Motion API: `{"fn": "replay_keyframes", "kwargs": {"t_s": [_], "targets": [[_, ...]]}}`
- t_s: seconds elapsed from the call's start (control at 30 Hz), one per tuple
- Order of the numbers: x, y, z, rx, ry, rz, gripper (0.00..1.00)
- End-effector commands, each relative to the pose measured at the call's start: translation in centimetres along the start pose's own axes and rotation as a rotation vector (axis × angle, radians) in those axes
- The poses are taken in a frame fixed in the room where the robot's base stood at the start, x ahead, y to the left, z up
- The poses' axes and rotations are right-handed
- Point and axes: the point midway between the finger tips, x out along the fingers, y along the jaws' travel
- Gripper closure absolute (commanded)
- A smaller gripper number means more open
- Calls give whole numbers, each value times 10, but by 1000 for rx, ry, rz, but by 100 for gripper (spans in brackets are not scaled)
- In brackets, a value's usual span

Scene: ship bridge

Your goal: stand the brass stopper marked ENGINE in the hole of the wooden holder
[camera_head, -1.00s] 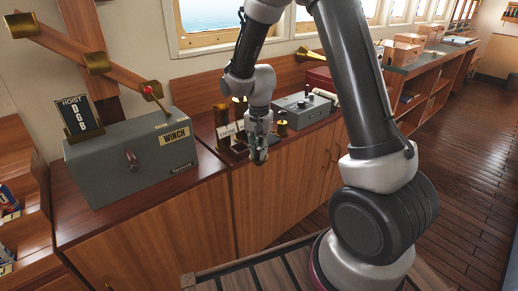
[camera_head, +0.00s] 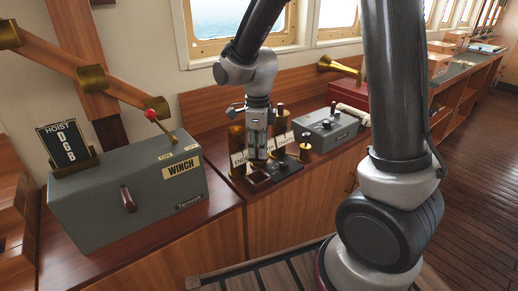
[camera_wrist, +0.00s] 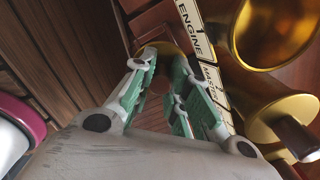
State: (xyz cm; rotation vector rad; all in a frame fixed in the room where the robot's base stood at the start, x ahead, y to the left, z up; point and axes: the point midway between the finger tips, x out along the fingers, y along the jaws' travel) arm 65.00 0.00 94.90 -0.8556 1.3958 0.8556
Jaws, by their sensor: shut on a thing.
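My gripper (camera_wrist: 162,95) is shut on a brass stopper (camera_wrist: 160,47), whose brass shows just past the fingertips in the wrist view. The fingers hide most of it, and I cannot read a mark on it. In the head view my gripper (camera_head: 258,148) points down over the dark wooden holder (camera_head: 284,170) on the counter. I cannot tell whether the stopper is in the hole or above it. A white plate reading ENGINE (camera_wrist: 192,30) stands close to the right of the gripper in the wrist view, in line with a MASTER plate (camera_wrist: 212,92).
Several brass pieces (camera_head: 305,152) stand around the gripper, and one with a dark knob (camera_wrist: 280,118) is close on its right in the wrist view. The grey WINCH box (camera_head: 135,188) is at left, a grey control box (camera_head: 325,132) at right. The counter's front edge is near.

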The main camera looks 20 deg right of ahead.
Motion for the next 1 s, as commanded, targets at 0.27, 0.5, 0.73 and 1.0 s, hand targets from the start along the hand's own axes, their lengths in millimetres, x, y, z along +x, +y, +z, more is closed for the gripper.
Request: {"fn": "replay_keyframes", "kwargs": {"t_s": [0.27,0.5,0.73,1.0], "targets": [[22,1,-1,2,3,3,100],[45,0,0,1,2,2,100],[63,0,0,0,1,1,100],[70,0,0,0,0,0,100]]}}
